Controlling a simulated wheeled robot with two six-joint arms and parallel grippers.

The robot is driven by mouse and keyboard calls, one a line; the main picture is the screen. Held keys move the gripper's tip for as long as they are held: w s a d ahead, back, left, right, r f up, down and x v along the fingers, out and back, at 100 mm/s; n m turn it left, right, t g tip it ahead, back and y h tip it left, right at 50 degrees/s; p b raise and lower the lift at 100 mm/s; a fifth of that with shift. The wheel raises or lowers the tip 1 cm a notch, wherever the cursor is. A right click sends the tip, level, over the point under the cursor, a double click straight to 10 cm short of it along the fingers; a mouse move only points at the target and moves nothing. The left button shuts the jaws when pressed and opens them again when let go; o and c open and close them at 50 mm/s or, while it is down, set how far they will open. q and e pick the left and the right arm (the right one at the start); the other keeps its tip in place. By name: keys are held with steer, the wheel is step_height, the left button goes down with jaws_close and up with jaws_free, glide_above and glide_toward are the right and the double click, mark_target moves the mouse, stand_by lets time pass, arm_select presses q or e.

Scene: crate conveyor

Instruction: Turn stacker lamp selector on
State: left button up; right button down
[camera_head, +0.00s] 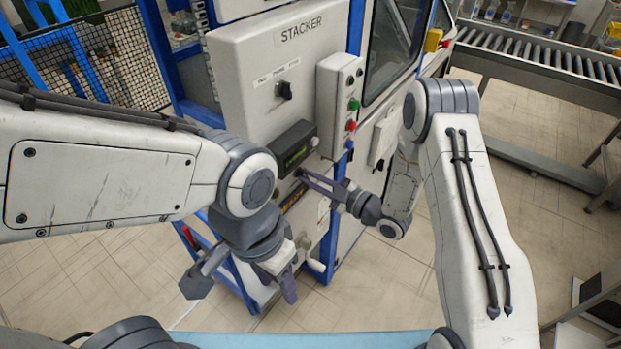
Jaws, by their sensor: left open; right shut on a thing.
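The grey STACKER panel (240,65) stands in the upper middle. It has a black rotary selector (284,91) with small labels too small to read, so I cannot tell whether this is the lamp selector. My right gripper (305,174) reaches in from the right, below and apart from that selector. Its fingers are closed at the cabinet face, just under a dark box with a green display (295,152). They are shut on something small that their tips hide. My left gripper (243,287) is open and empty, low in front of the cabinet, its fingers wide apart.
A side control box (342,100) carries a green button (353,104) and red button (351,126), close above my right gripper. Blue frame posts (160,55) and mesh fencing (115,60) stand left. A roller conveyor (540,55) runs upper right. Tiled floor is open right.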

steer(key=m+b, duration=0.2)
steer(key=m, duration=0.1)
steer(key=shift+f+m, duration=0.15)
steer(key=shift+m, duration=0.15)
steer(key=m+b, duration=0.1)
steer(key=m, duration=0.2)
steer(key=shift+m, duration=0.3)
steer(key=m, duration=0.3)
steer(key=shift+s+m+b, duration=0.1)
steer(key=shift+m+b, duration=0.2)
steer(key=shift+b, duration=0.05)
steer(key=m, duration=0.4)
steer(key=shift+m, duration=0.4)
steer(key=c, duration=0.9)
jaws_free()
